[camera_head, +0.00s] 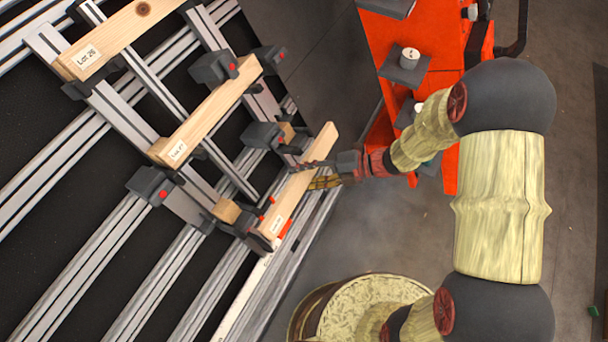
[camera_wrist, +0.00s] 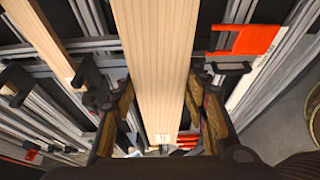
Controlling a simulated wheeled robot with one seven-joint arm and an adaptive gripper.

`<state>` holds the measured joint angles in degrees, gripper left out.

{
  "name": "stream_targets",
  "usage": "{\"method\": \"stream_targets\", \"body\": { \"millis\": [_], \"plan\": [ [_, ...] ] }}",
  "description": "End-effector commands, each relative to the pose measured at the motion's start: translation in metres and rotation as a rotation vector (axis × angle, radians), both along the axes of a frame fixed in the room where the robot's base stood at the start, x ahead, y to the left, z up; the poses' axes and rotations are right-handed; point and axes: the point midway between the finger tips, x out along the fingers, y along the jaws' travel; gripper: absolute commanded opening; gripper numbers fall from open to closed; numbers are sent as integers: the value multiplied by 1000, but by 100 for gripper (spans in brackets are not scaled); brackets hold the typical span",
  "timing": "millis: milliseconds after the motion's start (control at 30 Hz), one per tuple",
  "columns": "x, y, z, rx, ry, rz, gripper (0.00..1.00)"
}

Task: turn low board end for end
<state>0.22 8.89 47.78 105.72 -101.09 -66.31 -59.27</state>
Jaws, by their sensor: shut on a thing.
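The low board (camera_head: 300,190) is a pale wooden board lying slantwise along the front edge of the rack, with a white label at its lower end in the head view. In the wrist view the board (camera_wrist: 157,60) runs from the top edge down between my fingers, its small label at the near end. My gripper (camera_head: 318,176) comes in from the right and is shut on the board near its middle; the wrist view shows the fingers (camera_wrist: 163,108) on either side of it. The head view does not clearly show whether the board still touches its supports.
A middle board (camera_head: 212,108) and an upper board (camera_head: 120,35), both labelled, lie on the rack's rails among dark clamps (camera_head: 150,184) with red knobs. An orange cart (camera_head: 435,45) stands behind my arm.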

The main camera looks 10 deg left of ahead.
Motion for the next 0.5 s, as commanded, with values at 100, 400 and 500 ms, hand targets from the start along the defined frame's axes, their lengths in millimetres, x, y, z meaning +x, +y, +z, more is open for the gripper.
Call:
{"method": "stream_targets", "body": {
  "millis": [100,400,500],
  "plan": [
    [2,5,-3,0,-1,2,12],
    [8,21,-13,0,-2,3,12],
    [10,25,-15,0,-1,2,12]
  ]
}}
